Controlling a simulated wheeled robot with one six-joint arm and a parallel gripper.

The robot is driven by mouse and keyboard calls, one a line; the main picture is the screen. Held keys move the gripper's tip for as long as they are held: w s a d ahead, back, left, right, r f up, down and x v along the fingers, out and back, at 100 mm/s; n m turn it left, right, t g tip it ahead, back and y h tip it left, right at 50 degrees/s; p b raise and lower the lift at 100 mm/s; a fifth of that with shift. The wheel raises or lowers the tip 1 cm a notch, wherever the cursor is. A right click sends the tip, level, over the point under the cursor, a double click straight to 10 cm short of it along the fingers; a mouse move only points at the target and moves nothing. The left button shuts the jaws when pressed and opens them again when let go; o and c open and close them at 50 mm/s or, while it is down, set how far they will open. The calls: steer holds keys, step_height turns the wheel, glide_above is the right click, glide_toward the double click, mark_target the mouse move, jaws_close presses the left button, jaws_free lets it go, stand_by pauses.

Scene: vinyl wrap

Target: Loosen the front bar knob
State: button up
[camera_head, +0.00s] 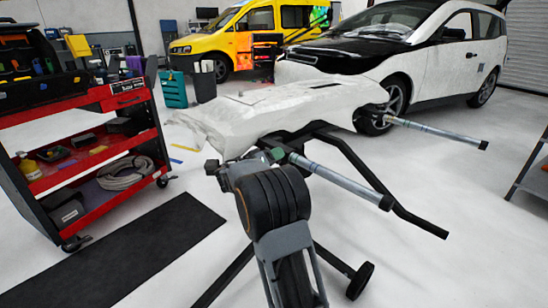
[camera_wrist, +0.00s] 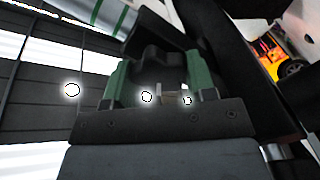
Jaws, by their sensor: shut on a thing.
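The front bar (camera_head: 335,180) is a grey tube that sticks out to the right from the stand under the white car panel (camera_head: 290,105). In the wrist view a black knob (camera_wrist: 155,48) sits between the green-padded fingers of my gripper (camera_wrist: 158,75). The gripper is shut on this knob, with one pad at each side. In the head view my gripper (camera_head: 268,157) is at the left end of the front bar, and my own arm hides much of it. The knob cannot be made out there.
A second grey bar (camera_head: 435,131) sticks out farther back. The stand's black leg (camera_head: 375,185) slopes to the right, and a wheel (camera_head: 360,281) is below. A red tool cart (camera_head: 95,155) stands at left beside a black mat (camera_head: 125,255).

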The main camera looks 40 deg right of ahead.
steer(key=n+p, duration=0.2)
steer(key=n, duration=0.4)
steer(key=shift+n+p, duration=0.3)
steer(key=shift+p, duration=0.05)
steer(key=n+p, duration=0.4)
steer(key=n, duration=0.2)
steer(key=shift+p, duration=0.35)
steer(key=n+p, duration=0.3)
steer(key=n, duration=0.1)
steer(key=n+p, duration=0.3)
steer(key=shift+n+p, duration=0.3)
steer(key=shift+p, duration=0.05)
steer(key=shift+s+f+n+p, duration=0.1)
steer(key=shift+n+p, duration=1.1)
steer(key=shift+n, duration=0.25)
steer(key=shift+f+n+p, duration=0.1)
steer(key=shift+n+p, duration=1.1)
steer(key=shift+n, duration=0.25)
steer(key=o, duration=0.9)
steer(key=shift+f, duration=0.1)
